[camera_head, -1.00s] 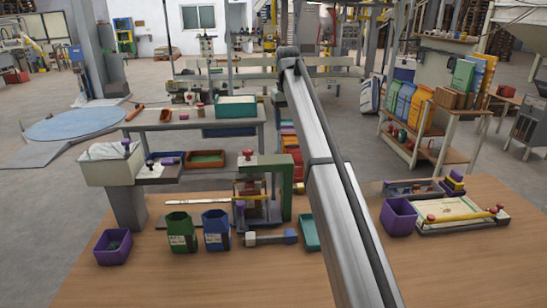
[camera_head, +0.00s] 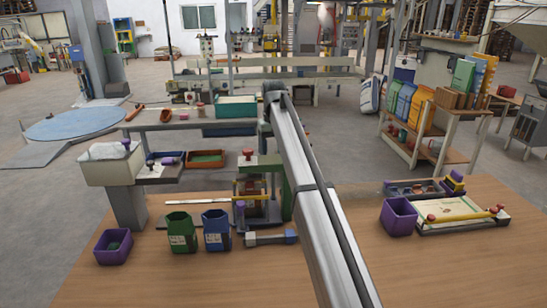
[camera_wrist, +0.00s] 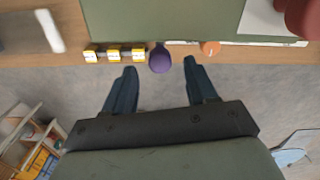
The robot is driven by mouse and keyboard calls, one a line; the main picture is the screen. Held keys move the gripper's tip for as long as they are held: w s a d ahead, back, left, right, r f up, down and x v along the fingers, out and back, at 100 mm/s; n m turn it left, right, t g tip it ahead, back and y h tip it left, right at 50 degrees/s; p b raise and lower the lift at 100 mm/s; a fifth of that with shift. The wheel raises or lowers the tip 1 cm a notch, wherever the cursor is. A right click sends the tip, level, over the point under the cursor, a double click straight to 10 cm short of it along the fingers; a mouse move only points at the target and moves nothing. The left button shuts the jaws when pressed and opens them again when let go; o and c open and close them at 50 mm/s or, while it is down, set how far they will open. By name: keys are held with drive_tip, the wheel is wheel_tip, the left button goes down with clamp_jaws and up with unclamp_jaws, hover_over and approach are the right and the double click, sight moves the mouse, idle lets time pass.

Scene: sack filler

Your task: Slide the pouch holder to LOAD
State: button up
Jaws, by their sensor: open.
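The press-like station with a green frame (camera_head: 287,190) and a red knob (camera_head: 247,154) stands on the wooden table, left of my arm. Low inside it are a slide with a pale strip (camera_head: 198,201) and a small purple knob (camera_head: 240,206). I cannot tell which part is the pouch holder, and no LOAD mark is readable. My gripper (camera_wrist: 157,80) is open and empty in the wrist view. A round purple knob (camera_wrist: 160,60) lies just beyond and between its fingertips, apart from them. My gripper is hidden in the head view.
In the wrist view, a green body (camera_wrist: 170,20) and yellow-black blocks (camera_wrist: 115,53) lie beyond the fingers, with a red knob (camera_wrist: 302,15) at top right. Green (camera_head: 181,232) and blue (camera_head: 216,230) bins stand in front of the station. The table's front middle is clear.

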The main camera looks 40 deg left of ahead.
drive_tip(key=shift+f, duration=1.4)
drive_tip(key=shift+c, duration=0.3)
clamp_jaws()
